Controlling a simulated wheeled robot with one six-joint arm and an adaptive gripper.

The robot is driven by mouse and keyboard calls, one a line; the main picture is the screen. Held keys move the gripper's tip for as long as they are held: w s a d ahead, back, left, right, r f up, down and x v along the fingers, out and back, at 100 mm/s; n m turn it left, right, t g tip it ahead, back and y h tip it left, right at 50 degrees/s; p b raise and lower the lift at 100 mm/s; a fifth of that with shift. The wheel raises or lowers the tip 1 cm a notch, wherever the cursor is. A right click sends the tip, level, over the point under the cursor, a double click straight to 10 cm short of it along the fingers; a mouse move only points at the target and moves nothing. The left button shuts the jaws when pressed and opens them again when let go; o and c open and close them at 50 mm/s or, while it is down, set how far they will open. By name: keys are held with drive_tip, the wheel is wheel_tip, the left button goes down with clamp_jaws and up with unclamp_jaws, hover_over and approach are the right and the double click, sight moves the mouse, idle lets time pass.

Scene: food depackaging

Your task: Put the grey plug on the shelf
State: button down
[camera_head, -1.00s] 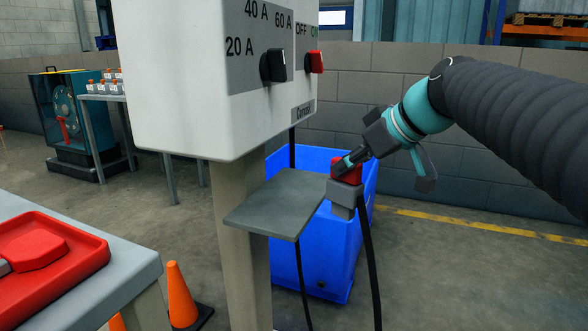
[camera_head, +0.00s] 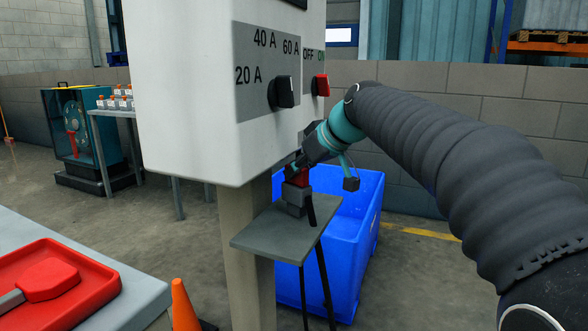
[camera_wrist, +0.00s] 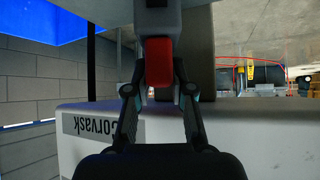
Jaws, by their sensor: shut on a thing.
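The grey plug (camera_head: 296,197) has a red top part and a black cable. It stands upright over the grey shelf (camera_head: 275,236), which juts from the front of the white control box's post. I cannot tell if the plug's base touches the shelf or hovers just above it. My gripper (camera_head: 295,172) is shut on the plug's red part from above and behind. In the wrist view the red part (camera_wrist: 158,62) sits between the two fingers, with the grey body (camera_wrist: 158,17) beyond it. The cable hangs down past the shelf's right edge.
The white control box (camera_head: 200,100), with a black knob and red switch, is close above and left of my gripper. A blue bin (camera_head: 345,260) stands behind the shelf. A table with a red tray (camera_head: 100,300) and an orange cone (camera_head: 183,306) are at front left.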

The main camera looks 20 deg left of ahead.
drive_tip(key=shift+w+a+r, duration=0.1)
drive_tip(key=shift+w+a, duration=0.2)
drive_tip(key=shift+a, duration=0.35)
drive_tip(key=shift+f, duration=0.35)
drive_tip(key=shift+f, duration=0.15)
drive_tip(key=c, duration=1)
unclamp_jaws()
drive_tip(key=shift+r, duration=0.2)
drive_tip(key=v, duration=1.2)
drive_tip(key=shift+d+f+p, duration=0.1)
drive_tip(key=shift+p, duration=0.3)
